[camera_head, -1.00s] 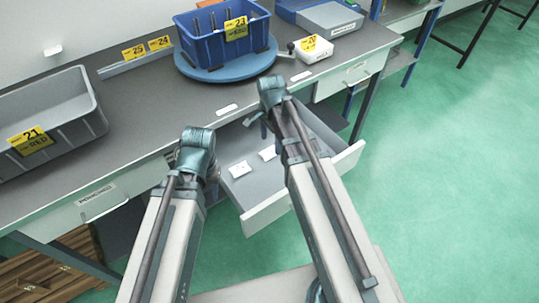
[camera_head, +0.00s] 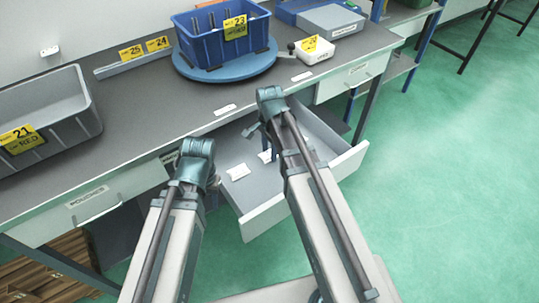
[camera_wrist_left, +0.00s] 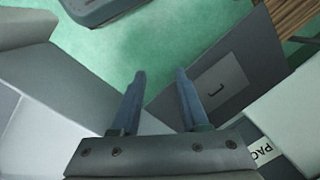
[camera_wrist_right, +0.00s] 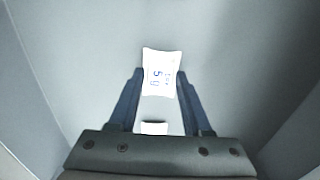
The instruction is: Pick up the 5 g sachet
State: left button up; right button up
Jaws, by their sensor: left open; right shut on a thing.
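A white sachet marked "5 g" (camera_wrist_right: 158,72) is between the fingertips of my right gripper (camera_wrist_right: 160,74) in the right wrist view. The gripper is shut on it, low inside the open drawer (camera_head: 265,215). I cannot tell whether the sachet is clear of the drawer floor. In the head view this sachet (camera_head: 265,157) shows below the blue fingers. A second white sachet (camera_head: 238,172) lies on the drawer floor to the left. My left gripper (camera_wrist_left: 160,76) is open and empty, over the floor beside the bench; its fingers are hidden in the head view.
The drawer's walls surround my right gripper. The bench above holds a grey bin (camera_head: 75,120), a blue bin (camera_head: 205,45) on a round turntable (camera_head: 225,75), and a small white box (camera_head: 312,57). A closed drawer labelled "POUCHES" (camera_head: 60,222) is at left.

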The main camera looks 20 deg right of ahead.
aim_at(269, 153)
grip_shut()
jog(key=shift+r, duration=0.15)
notch_tip(269, 153, up, 10)
jog(key=p, duration=1)
